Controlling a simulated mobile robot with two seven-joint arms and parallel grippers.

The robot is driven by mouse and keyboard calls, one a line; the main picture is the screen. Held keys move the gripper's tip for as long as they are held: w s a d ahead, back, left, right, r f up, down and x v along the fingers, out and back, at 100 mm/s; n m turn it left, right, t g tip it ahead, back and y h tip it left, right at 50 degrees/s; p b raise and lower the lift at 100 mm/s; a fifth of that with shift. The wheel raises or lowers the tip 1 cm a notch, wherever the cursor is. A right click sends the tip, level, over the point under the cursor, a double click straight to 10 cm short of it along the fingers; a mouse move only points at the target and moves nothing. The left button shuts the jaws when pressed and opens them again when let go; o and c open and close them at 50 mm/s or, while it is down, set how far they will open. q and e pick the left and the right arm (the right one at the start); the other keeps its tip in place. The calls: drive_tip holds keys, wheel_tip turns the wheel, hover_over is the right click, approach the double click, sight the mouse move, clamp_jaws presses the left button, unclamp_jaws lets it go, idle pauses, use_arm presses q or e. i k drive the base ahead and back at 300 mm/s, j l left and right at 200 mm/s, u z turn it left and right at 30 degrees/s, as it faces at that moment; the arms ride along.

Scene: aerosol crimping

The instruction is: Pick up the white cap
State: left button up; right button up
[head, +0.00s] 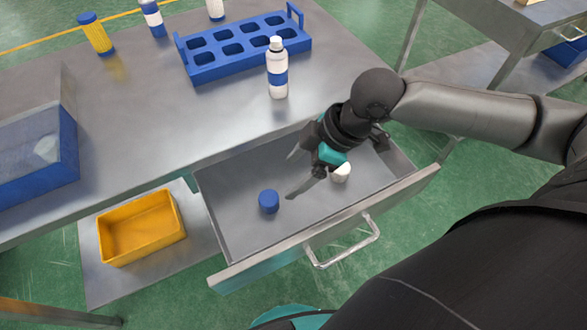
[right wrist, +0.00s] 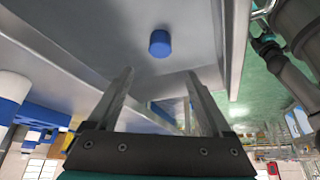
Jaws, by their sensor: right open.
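The white cap (head: 341,174) lies in the open metal drawer (head: 232,222), toward its right side, partly covered by my right gripper. My right gripper (head: 292,177) is over the drawer, its two fingers spread and empty, pointing left. The white cap sits beside the gripper's body, behind the fingertips, not between them. In the right wrist view the open fingers (right wrist: 160,74) show with nothing between them, and the white cap is not seen. A blue cap (head: 269,201) lies in the drawer left of the fingertips; it also shows in the right wrist view (right wrist: 159,43). My left gripper is not in view.
A white bottle with a blue band (head: 277,70) stands on the table near a blue rack (head: 207,72). The drawer's front wall and handle (head: 345,248) are close to the gripper. A yellow bin (head: 140,226) sits on the lower shelf.

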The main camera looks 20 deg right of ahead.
sight(340, 175)
drive_tip(key=z, duration=1.3)
